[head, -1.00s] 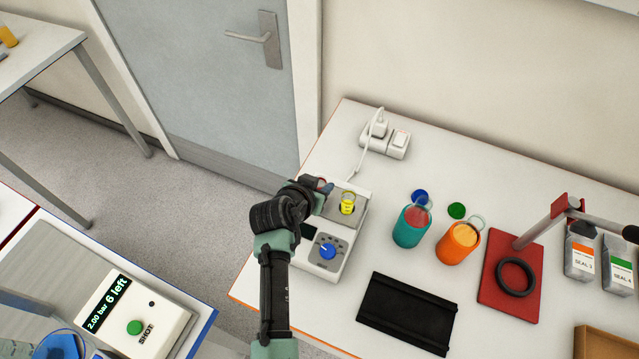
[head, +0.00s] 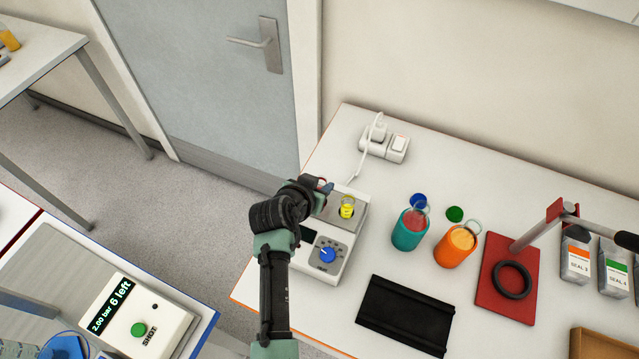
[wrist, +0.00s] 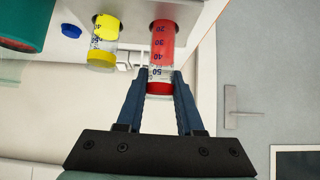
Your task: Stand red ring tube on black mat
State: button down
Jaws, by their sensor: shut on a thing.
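The red ring tube (wrist: 160,60) is a clear graduated tube with red contents and a red band at its near end. In the wrist view its far end sits in a hole of the white device (head: 335,262). My gripper (wrist: 160,84) is shut on it near the red band. In the head view my gripper (head: 325,187) is over the device's back left, and my arm mostly hides the tube. The black mat (head: 405,315) lies bare on the table, to the right of and in front of the device.
A yellow tube (head: 347,208) stands in the device beside my gripper; it also shows in the wrist view (wrist: 103,42). A teal cup (head: 408,232) and an orange cup (head: 455,247) stand behind the mat. A red stand base (head: 492,300) is to its right.

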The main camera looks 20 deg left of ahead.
jog(key=shift+r+p, duration=1.5)
jog(key=shift+r, duration=0.55)
